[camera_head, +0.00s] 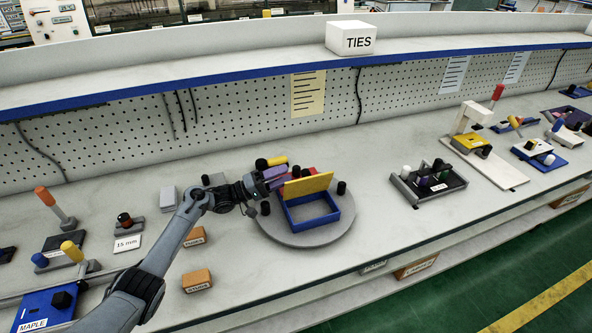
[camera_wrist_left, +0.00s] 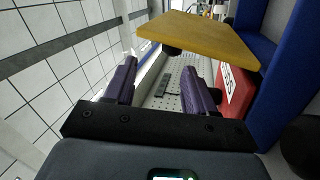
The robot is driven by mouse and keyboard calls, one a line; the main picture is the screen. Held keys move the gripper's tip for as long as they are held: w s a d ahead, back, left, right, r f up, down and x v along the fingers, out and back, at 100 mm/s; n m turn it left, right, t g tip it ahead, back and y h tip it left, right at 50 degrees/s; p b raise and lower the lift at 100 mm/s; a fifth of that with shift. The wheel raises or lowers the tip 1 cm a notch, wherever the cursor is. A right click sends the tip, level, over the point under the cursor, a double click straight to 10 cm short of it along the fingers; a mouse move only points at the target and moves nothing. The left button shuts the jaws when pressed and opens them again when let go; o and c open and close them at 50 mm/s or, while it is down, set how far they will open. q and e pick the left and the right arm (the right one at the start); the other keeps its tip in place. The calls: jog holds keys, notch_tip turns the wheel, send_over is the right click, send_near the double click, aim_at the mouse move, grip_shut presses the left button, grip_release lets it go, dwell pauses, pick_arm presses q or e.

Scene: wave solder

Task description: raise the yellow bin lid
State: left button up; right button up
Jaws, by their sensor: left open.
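The yellow lid (camera_head: 306,186) stands raised and tilted at the back of the open blue bin (camera_head: 324,220). The bin's inside shows from above. The lid also shows in the left wrist view (camera_wrist_left: 205,38), with a dark knob (camera_wrist_left: 172,50) at its edge. My left gripper (camera_head: 272,177) is at the left of the lid, close to it. In the left wrist view its purple fingers (camera_wrist_left: 160,83) are apart with nothing between them. I cannot tell whether a finger touches the lid. My right gripper is not in view.
The bin sits on a round grey turntable (camera_head: 310,239) with dark knobs and a red bin (camera_wrist_left: 234,92) beside it. Small orange boxes (camera_head: 197,281) lie at the left. A black tray (camera_head: 428,184) stands to the right, with clear bench between.

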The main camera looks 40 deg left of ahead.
pick_arm(q)
jog(key=s+a, duration=0.2)
jog(key=s, duration=0.1)
jog(key=s+a+p, duration=0.1)
jog(key=shift+s, duration=0.4)
